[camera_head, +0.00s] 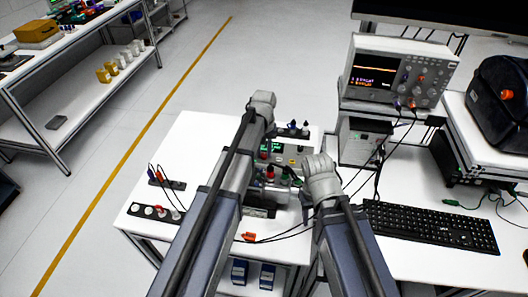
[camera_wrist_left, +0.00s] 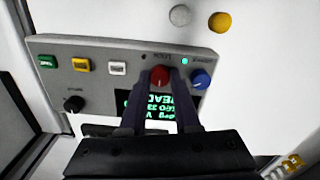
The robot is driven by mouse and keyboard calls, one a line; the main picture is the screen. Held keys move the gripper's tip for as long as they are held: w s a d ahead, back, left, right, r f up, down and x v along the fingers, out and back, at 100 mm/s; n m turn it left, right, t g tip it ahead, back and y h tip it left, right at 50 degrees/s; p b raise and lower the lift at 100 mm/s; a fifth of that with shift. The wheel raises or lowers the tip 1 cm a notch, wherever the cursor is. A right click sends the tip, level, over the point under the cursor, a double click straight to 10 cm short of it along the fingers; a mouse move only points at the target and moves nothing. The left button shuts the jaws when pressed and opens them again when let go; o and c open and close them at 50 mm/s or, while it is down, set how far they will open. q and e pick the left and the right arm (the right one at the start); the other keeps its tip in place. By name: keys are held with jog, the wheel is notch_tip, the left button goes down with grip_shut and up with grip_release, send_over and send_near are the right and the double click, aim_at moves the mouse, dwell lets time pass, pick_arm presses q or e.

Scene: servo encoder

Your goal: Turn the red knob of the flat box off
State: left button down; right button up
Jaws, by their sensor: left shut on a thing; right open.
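The flat box (camera_wrist_left: 110,62) is a grey panel with a row of buttons, knobs and a dark screen with green text. In the head view the flat box (camera_head: 292,151) is partly behind my arms. The red knob (camera_wrist_left: 160,75) is between the fingertips of my left gripper (camera_wrist_left: 159,82), which is shut on it. Which way the knob points is unclear. My left gripper (camera_head: 268,135) comes down over the box in the head view. My right gripper (camera_head: 299,178) is open near the box's right side; its fingertips are hard to make out.
A blue knob (camera_wrist_left: 201,79) sits right beside the left finger tips, with a lit green lamp above. A black knob (camera_wrist_left: 74,104) and green, yellow and white buttons are on the panel. Cables run toward a keyboard (camera_head: 430,227) and an oscilloscope (camera_head: 398,72).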

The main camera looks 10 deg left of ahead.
aim_at(264, 154)
pick_arm(q)
jog(key=c, duration=0.6)
grip_release()
jog(key=shift+r, duration=0.15)
pick_arm(e)
jog(key=shift+r, duration=0.15)
pick_arm(q)
notch_tip(264, 154, up, 8)
jog(key=p, duration=0.7)
jog(key=shift+f+p, duration=0.25)
jog(key=shift+p, duration=0.15)
pick_arm(e)
notch_tip(264, 154, up, 8)
jog(key=shift+f, duration=0.25)
